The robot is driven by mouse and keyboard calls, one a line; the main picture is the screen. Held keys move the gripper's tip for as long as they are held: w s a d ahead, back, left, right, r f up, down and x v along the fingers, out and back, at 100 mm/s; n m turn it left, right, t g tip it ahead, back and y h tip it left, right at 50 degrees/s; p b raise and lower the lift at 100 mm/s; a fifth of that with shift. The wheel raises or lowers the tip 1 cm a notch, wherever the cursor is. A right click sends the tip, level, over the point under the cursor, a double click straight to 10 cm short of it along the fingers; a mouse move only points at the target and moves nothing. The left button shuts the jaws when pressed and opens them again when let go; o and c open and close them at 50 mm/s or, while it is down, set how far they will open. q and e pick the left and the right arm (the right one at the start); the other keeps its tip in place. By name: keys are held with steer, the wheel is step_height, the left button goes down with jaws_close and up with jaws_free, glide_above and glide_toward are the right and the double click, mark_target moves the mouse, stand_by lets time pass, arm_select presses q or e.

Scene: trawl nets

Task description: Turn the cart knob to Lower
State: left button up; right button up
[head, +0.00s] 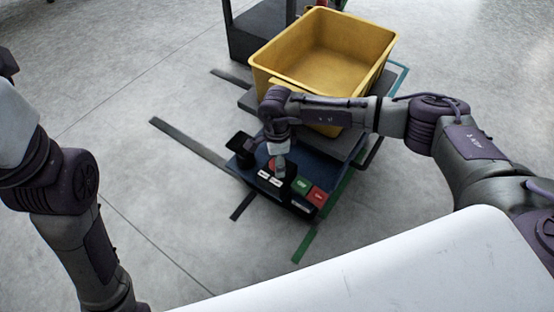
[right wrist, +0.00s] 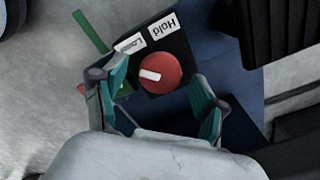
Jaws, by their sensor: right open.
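The red knob (right wrist: 163,76) sits on a black plate of the blue cart panel (right wrist: 233,72). Its white mark lies left of the knob's centre, nearly level in the right wrist view. A "Hold" label (right wrist: 163,25) and a partly hidden label starting "Lo" (right wrist: 130,43) are above it. My right gripper (right wrist: 157,84) is open, its fingers on either side of the knob; contact cannot be told. In the head view the right gripper (head: 279,162) points down over the panel and partly hides the knob (head: 271,163). My left gripper is outside the head view.
A yellow bin (head: 288,72) stands on the cart behind the panel, close to my right arm. Green (head: 302,185) and red (head: 318,196) buttons are right of the knob. A dark stand (head: 254,32) is behind.

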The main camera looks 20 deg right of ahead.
step_height(320, 180, up, 12)
steer(key=shift+f, duration=0.2)
stand_by(0.5)
